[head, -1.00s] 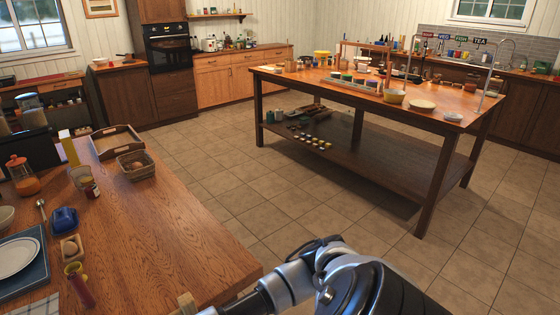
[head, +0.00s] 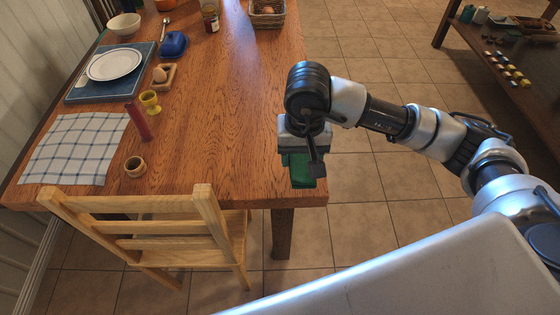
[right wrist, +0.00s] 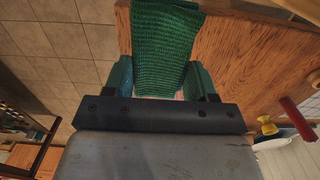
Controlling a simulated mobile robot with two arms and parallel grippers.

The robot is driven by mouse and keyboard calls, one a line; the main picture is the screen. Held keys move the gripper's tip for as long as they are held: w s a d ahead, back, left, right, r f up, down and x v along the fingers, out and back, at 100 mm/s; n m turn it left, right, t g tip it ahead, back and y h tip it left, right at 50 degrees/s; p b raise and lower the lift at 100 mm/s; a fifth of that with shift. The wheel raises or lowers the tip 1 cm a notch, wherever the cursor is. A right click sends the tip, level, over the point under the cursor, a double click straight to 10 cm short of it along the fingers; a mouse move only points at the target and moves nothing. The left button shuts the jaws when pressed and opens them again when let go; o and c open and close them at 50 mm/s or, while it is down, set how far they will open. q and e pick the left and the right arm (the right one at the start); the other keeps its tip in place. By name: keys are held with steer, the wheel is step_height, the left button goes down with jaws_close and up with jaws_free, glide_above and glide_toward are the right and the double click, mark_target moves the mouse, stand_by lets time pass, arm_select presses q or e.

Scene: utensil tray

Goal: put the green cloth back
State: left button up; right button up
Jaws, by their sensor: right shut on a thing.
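The green cloth (head: 301,172) hangs below my right gripper (head: 303,152) at the right front corner of the wooden table (head: 230,130) in the head view. In the right wrist view the ribbed green cloth (right wrist: 165,45) lies between the two fingers of my right gripper (right wrist: 162,82), which is shut on it. Its far part reaches over the table edge in that view. I cannot tell whether the cloth touches the tabletop. My left gripper is not in view.
A wooden chair (head: 150,205) stands at the table's front. A checked cloth (head: 75,145), a wooden ring (head: 135,166), a red cylinder (head: 138,122), a yellow cup (head: 150,101) and a plate (head: 114,64) are on the left.

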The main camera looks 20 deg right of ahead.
steer(key=w+f, duration=0.2)
steer(key=w, duration=0.1)
steer(key=w+f, duration=0.2)
steer(key=w, duration=0.2)
steer(key=w+a+f+p, duration=0.1)
steer(key=w+f, duration=0.1)
steer(key=w, duration=0.2)
steer(key=shift+a+f, duration=0.1)
steer(key=shift+f, duration=0.15)
steer(key=shift+w+f, duration=0.1)
steer(key=shift+f, duration=0.05)
step_height(320, 180, down, 4)
steer(key=shift+r, duration=0.1)
steer(key=shift+f, duration=0.2)
steer(key=o, duration=0.9)
steer(key=shift+r, duration=0.1)
